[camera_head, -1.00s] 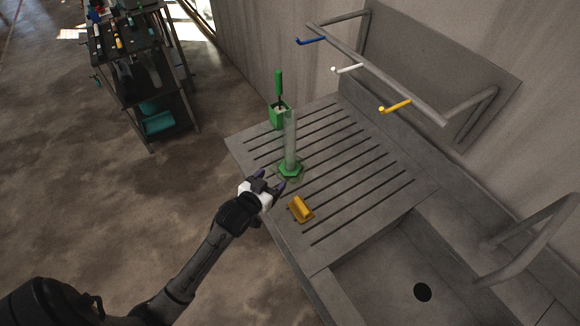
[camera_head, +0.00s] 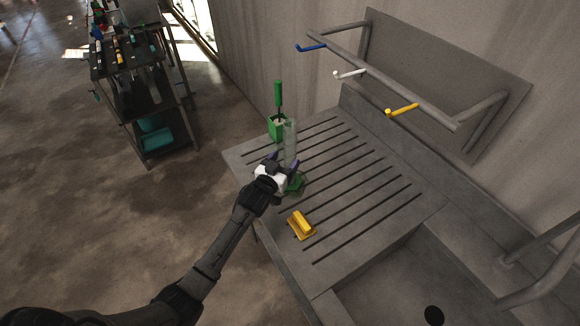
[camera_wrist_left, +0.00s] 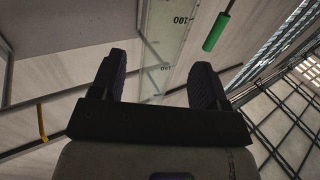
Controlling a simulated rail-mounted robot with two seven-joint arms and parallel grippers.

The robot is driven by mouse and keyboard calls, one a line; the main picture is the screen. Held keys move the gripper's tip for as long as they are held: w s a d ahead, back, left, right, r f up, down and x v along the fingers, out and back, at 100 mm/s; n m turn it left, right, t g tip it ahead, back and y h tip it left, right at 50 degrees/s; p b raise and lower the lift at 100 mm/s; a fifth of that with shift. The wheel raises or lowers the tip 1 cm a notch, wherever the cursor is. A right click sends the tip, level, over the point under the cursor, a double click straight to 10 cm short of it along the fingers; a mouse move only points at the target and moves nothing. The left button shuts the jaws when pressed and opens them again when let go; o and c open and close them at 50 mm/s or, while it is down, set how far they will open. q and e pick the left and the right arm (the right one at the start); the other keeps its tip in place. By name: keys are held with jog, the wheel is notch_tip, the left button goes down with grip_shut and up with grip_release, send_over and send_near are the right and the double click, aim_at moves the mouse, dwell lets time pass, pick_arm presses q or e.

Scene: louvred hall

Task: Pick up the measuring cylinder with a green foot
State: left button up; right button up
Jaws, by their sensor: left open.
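The measuring cylinder (camera_head: 290,140), clear with a green foot (camera_head: 297,184), stands upright on the grey slatted drainboard (camera_head: 345,185). My left gripper (camera_head: 276,162) is at its near left side, low on the tube, and hides part of the foot and lower tube. In the left wrist view the clear graduated tube (camera_wrist_left: 168,45) rises beyond and between the two dark fingers of the open left gripper (camera_wrist_left: 160,80). I cannot tell whether the fingers touch it. My right gripper is not in view.
A green holder (camera_head: 276,128) with a green-handled brush (camera_head: 278,94) stands just behind the cylinder. A yellow object (camera_head: 301,225) lies in front on the drainboard. A rail with blue, white and yellow hooks (camera_head: 403,109) hangs above; a sink is at lower right.

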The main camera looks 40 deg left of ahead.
pick_arm(q)
jog(key=shift+w+a+f, duration=0.1)
jog(key=shift+w+a, duration=0.1)
jog(key=shift+w, duration=0.7)
jog(key=shift+w+a+r, duration=0.1)
jog(key=shift+w+a, duration=0.05)
jog(key=shift+w, duration=0.75)
jog(key=shift+w+a+f, duration=0.1)
jog(key=shift+w+a, duration=0.1)
jog(key=shift+w, duration=0.7)
jog(key=c, duration=1.2)
jog(key=shift+c, duration=0.4)
